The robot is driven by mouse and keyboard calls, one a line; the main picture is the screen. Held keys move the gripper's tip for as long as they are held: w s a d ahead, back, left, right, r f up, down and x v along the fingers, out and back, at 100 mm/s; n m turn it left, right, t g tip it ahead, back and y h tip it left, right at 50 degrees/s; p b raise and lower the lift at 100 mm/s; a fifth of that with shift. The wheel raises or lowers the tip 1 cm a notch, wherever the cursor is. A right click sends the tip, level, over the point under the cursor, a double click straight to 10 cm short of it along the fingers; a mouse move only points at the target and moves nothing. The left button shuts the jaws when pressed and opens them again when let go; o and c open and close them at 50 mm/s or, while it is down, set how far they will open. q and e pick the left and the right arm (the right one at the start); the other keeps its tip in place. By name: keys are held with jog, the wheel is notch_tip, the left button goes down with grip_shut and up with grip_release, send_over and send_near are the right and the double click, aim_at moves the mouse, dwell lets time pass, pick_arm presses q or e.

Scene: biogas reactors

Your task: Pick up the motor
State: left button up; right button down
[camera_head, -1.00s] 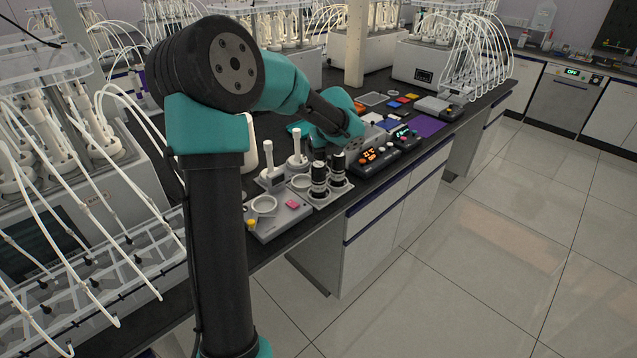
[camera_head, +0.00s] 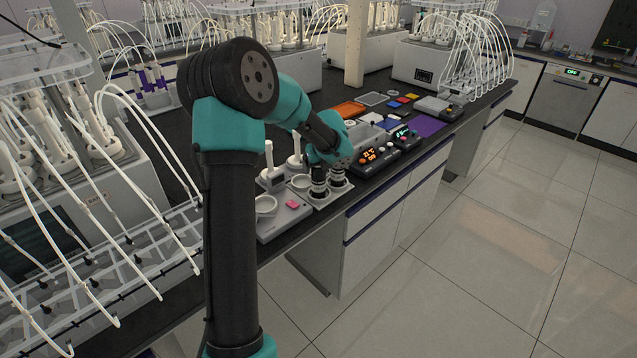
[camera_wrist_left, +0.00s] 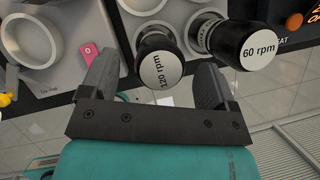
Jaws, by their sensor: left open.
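Two black cylindrical motors with white round caps stand upright side by side. In the left wrist view the 120 rpm motor (camera_wrist_left: 160,68) lies between the fingers of my left gripper (camera_wrist_left: 156,65), which is open. No grip on it shows. The 60 rpm motor (camera_wrist_left: 246,46) is outside the right-hand finger. In the head view the motors (camera_head: 318,182) stand on a light holder plate at the bench edge. My left gripper (camera_head: 329,160) is just above them there, its fingers hard to make out. My right gripper is not in view.
A grey scale-like device (camera_head: 268,230) with a pink item (camera_head: 292,204) sits left of the motors. Lit control boxes (camera_head: 372,158) stand close on the right. White stirrer-like posts (camera_head: 269,160) rise just behind. The floor beyond the bench edge is clear.

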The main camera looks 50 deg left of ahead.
pick_arm(q)
jog(key=x, duration=0.3)
jog(key=shift+a+f, duration=0.15)
dwell(0.3)
jog(key=c, duration=1.3)
jog(key=shift+w+r, duration=0.1)
jog(key=shift+r, duration=1.6)
jog(key=shift+s+d+r, duration=0.15)
jog(key=shift+s+d, duration=0.1)
jog(key=s+d, duration=0.3)
jog(key=d, duration=0.1)
jog(key=s+d+r, duration=0.1)
jog(key=s+d, duration=0.6)
jog(key=shift+d+r, duration=0.2)
jog(key=shift+d, duration=0.1)
